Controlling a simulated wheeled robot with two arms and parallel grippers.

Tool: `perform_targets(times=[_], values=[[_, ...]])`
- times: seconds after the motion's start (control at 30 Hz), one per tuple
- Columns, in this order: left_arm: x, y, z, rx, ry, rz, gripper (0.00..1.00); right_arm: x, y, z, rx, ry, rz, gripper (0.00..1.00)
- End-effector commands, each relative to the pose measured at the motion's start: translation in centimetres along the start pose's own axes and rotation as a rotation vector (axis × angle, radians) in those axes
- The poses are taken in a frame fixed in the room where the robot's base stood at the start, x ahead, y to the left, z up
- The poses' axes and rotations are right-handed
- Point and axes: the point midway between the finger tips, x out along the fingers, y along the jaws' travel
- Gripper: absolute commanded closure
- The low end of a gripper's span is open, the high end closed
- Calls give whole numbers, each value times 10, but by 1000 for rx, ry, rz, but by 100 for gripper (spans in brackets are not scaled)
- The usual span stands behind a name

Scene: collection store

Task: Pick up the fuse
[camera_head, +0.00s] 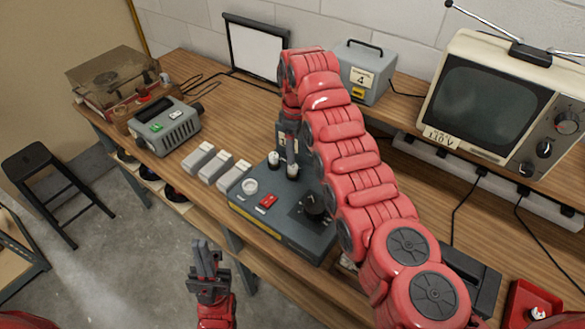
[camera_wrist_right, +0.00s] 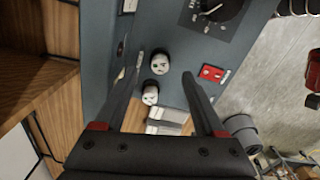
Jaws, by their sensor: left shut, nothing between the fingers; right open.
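A blue-grey control box (camera_head: 318,240) stands on the bench, with two white-capped round pieces on its top near the back. One cap (camera_head: 273,160) is left of my right gripper (camera_head: 289,160); the other (camera_head: 292,171) is at its fingertips. I cannot tell which piece is the fuse. In the right wrist view the two caps, one (camera_wrist_right: 159,63) and the other (camera_wrist_right: 150,95), show between the open fingers of my right gripper (camera_wrist_right: 166,68). No grip on either shows. My left gripper (camera_head: 204,262) is shut and empty, in front of the bench.
Several pale grey blocks, one at the left end (camera_head: 198,156), lie left of the box. A red tray (camera_head: 518,300) is at bottom right.

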Motion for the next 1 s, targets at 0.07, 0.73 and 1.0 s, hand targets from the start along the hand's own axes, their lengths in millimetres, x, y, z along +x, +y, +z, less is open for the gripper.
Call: perform_targets(times=[0.07, 0.73, 1.0], values=[[5, 0, -1, 0, 0, 0, 100, 6, 0, 0, 0, 0, 0, 28], [19, -1, -3, 0, 0, 0, 100, 63, -3, -9, -1, 1, 1, 28], [20, -1, -3, 0, 0, 0, 100, 63, -3, -9, 0, 1, 1, 34]])
